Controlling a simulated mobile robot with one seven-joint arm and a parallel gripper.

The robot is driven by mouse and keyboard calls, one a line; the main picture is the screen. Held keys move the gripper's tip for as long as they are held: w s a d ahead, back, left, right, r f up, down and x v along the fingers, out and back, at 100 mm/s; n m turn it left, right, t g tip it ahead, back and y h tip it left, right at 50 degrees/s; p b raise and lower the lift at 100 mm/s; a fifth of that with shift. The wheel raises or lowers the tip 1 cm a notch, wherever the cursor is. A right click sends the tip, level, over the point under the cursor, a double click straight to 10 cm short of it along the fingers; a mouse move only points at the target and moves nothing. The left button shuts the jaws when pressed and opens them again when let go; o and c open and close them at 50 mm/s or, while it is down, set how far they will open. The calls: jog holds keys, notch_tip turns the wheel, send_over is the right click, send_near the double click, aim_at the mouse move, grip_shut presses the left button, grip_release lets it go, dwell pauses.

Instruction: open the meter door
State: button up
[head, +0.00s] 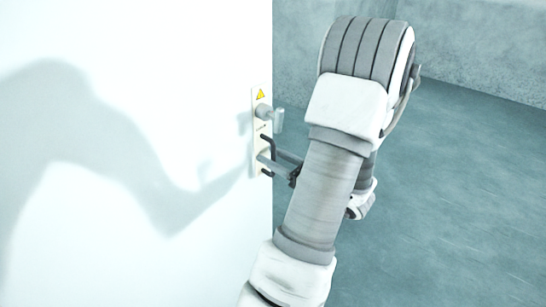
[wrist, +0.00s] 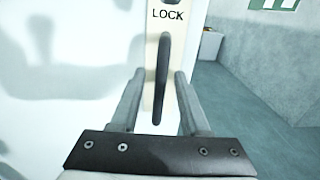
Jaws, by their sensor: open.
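The meter door (head: 130,150) is a large white panel filling the left of the head view, and it also fills the left of the wrist view (wrist: 60,120). Near its right edge is a pale lock plate (head: 258,112) with a yellow warning triangle, a grey knob (head: 266,113) and a dark handle (head: 267,142). In the wrist view the dark upright handle (wrist: 162,80) stands below the word LOCK. My gripper (head: 268,160) is open at the plate; its fingers (wrist: 157,82) lie on either side of the handle, apparently without gripping it. My arm partly hides the gripper in the head view.
The grey-green floor (head: 460,190) to the right of the door is clear. A rough wall (head: 490,45) stands behind it. In the wrist view a small pale box (wrist: 210,43) sits near the wall, and a green sign (wrist: 275,5) is at the top right.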

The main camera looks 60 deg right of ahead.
jog(key=shift+s, duration=0.1)
jog(key=s+a+b, duration=0.1)
jog(key=s+a, duration=0.1)
jog(key=s, duration=1.5)
jog(key=shift+a+b, duration=0.35)
jog(key=shift+a, duration=0.05)
